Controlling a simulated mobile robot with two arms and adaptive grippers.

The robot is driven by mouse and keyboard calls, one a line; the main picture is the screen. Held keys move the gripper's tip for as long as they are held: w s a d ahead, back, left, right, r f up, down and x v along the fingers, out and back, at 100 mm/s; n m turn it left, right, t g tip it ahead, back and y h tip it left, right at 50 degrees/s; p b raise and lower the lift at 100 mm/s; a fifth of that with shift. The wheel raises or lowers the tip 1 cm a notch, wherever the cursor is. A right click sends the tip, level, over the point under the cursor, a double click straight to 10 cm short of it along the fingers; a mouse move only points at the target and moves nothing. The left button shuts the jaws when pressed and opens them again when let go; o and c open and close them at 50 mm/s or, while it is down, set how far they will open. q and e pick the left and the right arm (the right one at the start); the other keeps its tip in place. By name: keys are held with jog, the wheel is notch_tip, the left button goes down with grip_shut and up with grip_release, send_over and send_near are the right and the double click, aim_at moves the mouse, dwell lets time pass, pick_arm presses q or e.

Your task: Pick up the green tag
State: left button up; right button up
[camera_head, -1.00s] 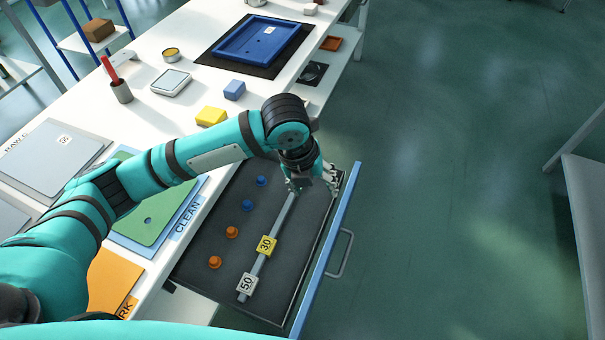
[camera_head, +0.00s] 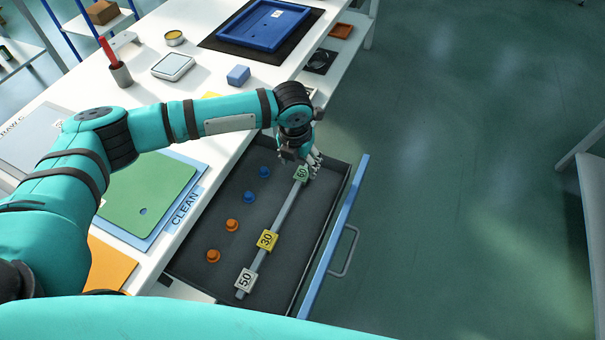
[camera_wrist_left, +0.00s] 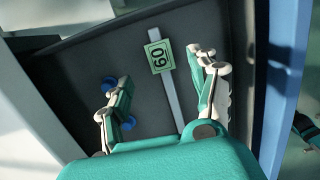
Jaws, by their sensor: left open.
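The green tag (camera_head: 301,174), marked 60, sits at the far end of a grey rail (camera_head: 283,213) inside the open drawer. It also shows in the left wrist view (camera_wrist_left: 159,57), ahead of the fingertips and between their lines. My left gripper (camera_head: 301,165) is over the far end of the drawer, close to the tag. In the left wrist view its two fingers (camera_wrist_left: 160,72) are spread apart with nothing between them. Whether the fingers touch the tag cannot be told, but a gap shows in the wrist view. My right gripper is not in view.
A yellow tag marked 30 (camera_head: 267,240) and a white tag marked 50 (camera_head: 245,280) sit on the same rail. Blue knobs (camera_head: 264,172) and orange knobs (camera_head: 232,225) stand left of it. The drawer's blue front (camera_head: 333,238) bounds the right side.

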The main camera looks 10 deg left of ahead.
aim_at(302, 174)
pick_arm(q)
jog(key=shift+w+d+f, duration=0.1)
jog(key=shift+w+f, duration=0.1)
jog(key=shift+f, duration=0.8)
jog(key=shift+w+d+f, duration=0.1)
jog(key=shift+w+f, duration=0.05)
jog(key=shift+f, duration=0.8)
jog(key=shift+w+f, duration=0.2)
jog(key=shift+f, duration=0.8)
jog(key=c, duration=0.9)
